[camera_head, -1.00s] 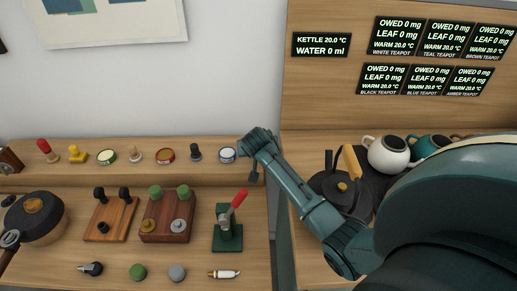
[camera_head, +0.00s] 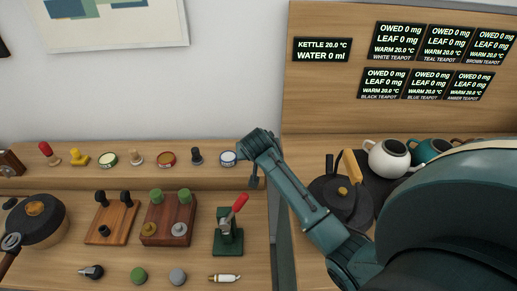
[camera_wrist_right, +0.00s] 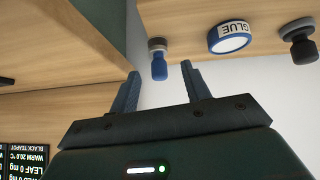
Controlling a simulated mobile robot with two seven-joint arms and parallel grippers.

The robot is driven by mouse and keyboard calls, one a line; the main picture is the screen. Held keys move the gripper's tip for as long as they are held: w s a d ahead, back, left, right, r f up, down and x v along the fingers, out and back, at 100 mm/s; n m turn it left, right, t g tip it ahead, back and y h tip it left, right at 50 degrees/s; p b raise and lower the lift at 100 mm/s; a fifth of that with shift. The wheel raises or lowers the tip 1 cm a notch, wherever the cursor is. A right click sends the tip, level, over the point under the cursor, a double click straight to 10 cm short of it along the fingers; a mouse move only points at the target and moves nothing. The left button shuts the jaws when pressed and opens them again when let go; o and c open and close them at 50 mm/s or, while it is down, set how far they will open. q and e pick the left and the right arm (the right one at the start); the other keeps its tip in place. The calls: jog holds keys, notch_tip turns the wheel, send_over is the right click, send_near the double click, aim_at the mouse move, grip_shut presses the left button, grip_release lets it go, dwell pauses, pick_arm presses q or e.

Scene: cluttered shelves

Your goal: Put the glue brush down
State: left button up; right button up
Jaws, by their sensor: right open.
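The glue brush (camera_wrist_right: 159,66) shows in the right wrist view, which is turned upside down. Its blue handle points toward my gripper and its grey end meets the wooden shelf. My right gripper (camera_wrist_right: 160,75) is open, with the brush in line with the gap between its fingertips and clear of both fingers. In the head view my right gripper (camera_head: 255,168) is at the right end of the raised ledge, and the brush is hidden there. The glue tin (camera_wrist_right: 230,38), white with a blue rim, stands beside the brush; it also shows in the head view (camera_head: 228,158). My left gripper is not in view.
A black-handled stamp (camera_wrist_right: 299,42) stands beyond the glue tin. Several small items line the ledge (camera_head: 75,178). A red-levered press (camera_head: 229,240) stands below it. A dark kettle (camera_head: 342,202) and teapots (camera_head: 388,157) are close to my right arm.

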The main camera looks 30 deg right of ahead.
jog(key=v, duration=0.7)
jog(key=shift+s+r, duration=0.2)
jog(key=shift+r, duration=0.05)
jog(key=shift+a, duration=0.1)
